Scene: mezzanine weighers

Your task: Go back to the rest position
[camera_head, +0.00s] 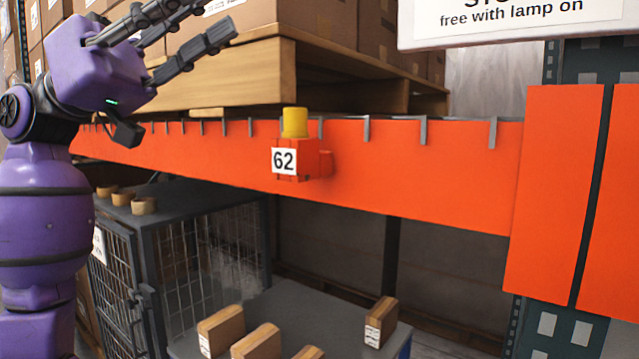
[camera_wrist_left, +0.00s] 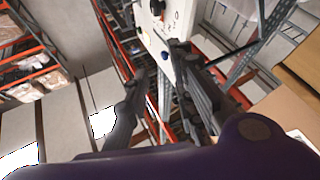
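My left gripper (camera_head: 212,22) is raised at the upper left of the head view, in front of the pallet and boxes. Its two dark fingers are spread apart with nothing between them. The left wrist view also shows the open fingers of my left gripper (camera_wrist_left: 160,64), with a blurred background of racks behind them. My right gripper is in neither view.
An orange beam (camera_head: 430,180) crosses the head view, bearing an orange box labelled 62 (camera_head: 307,165) with a yellow cap (camera_head: 294,122). Below are a wire cage (camera_head: 205,270) and a grey surface (camera_head: 300,315) with several brown blocks. A white sign (camera_head: 500,25) hangs upper right.

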